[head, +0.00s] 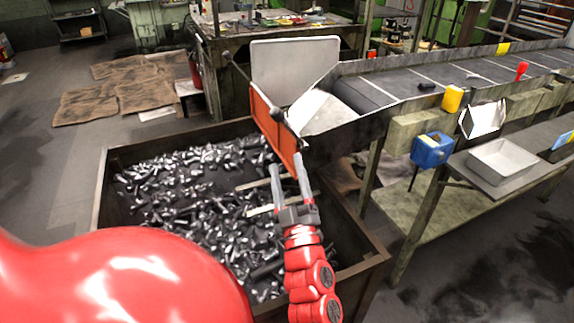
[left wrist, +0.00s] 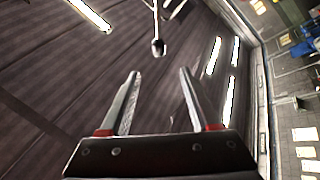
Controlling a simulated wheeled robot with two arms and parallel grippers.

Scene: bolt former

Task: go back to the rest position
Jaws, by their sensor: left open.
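My left gripper (head: 289,180) is in the middle of the head view, with its fingers pointing up. It appears above the bin of bolts, near the orange chute plate (head: 274,131). In the left wrist view the two fingers (left wrist: 158,88) are spread apart with nothing between them. My right gripper is in neither view.
A large bin (head: 100,190) full of metal bolts (head: 190,180) lies below my left arm. A conveyor (head: 400,95) runs to the right from the chute. A blue box (head: 431,150) and a grey tray (head: 502,160) are at the right. Floor is open at the lower right.

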